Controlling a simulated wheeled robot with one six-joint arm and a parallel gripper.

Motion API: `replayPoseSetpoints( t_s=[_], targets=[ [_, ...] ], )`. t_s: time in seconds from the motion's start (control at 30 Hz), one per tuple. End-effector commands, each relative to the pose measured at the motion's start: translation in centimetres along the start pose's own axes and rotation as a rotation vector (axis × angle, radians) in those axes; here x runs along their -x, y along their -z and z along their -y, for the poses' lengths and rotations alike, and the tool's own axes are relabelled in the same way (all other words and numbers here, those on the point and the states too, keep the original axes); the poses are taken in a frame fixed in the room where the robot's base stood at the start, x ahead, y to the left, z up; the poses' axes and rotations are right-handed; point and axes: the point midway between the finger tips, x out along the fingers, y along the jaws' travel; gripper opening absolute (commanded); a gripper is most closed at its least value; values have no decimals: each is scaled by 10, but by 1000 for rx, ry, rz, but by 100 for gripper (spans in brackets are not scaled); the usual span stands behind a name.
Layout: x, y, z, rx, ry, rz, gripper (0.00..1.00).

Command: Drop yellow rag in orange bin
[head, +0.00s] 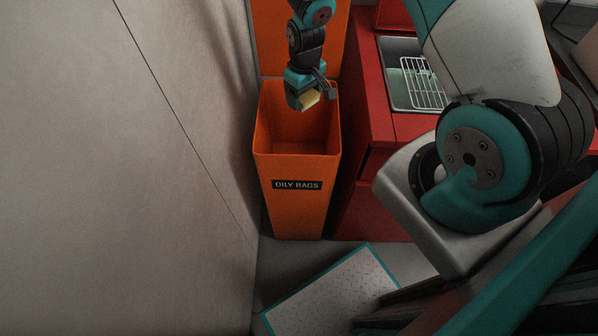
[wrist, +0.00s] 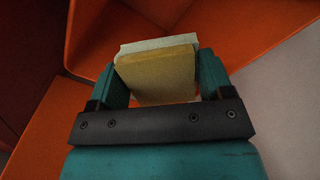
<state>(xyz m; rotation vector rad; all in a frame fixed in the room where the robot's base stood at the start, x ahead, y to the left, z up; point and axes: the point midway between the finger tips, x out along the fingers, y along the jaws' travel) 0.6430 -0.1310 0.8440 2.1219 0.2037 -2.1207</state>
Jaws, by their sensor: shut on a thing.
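The yellow rag (wrist: 158,75) is a folded pad between the two fingers of my gripper (wrist: 160,85) in the wrist view. A paler layer shows along its far edge. In the head view the rag (head: 308,100) shows as a small yellow patch at my gripper (head: 311,97). The gripper is shut on the rag. The orange bin (head: 298,170) stands upright with its orange lid raised behind it and a label reading OILY RAGS. The gripper and rag appear over the bin's open mouth, near its back. The exact height above the rim is hard to tell.
A red cabinet (head: 362,180) with a basin and wire rack (head: 422,82) stands right of the bin. A pale wall (head: 130,180) runs close along the left. A white speckled panel with a teal edge (head: 330,295) lies in front. My arm covers the right side.

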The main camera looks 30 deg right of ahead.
Motion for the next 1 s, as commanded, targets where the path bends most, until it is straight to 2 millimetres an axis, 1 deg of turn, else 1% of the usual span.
replayPoseSetpoints(
  t_s=[0.03, 0.2, 0.3, 0.4, 0.63, 0.67, 0.7, 0.77, 0.8, 1.0],
  targets=[
    [-11, 0, 0, 0, 0, 0, 48],
    [-32, 0, 1, 1, 0, 1, 48],
    [-41, 0, 1, 1, 0, 1, 48],
    [-45, 0, 1, 1, 0, 0, 48],
    [-44, 0, 0, 1, 0, 0, 48],
    [-44, 0, 0, 1, 0, 0, 76],
    [-44, 0, 0, 1, 0, 0, 85],
    [-44, 0, 0, 1, 0, 0, 99],
    [-44, 0, 0, 1, 0, 0, 100],
    [-43, 0, 0, 1, 0, 0, 100]
  ],
)
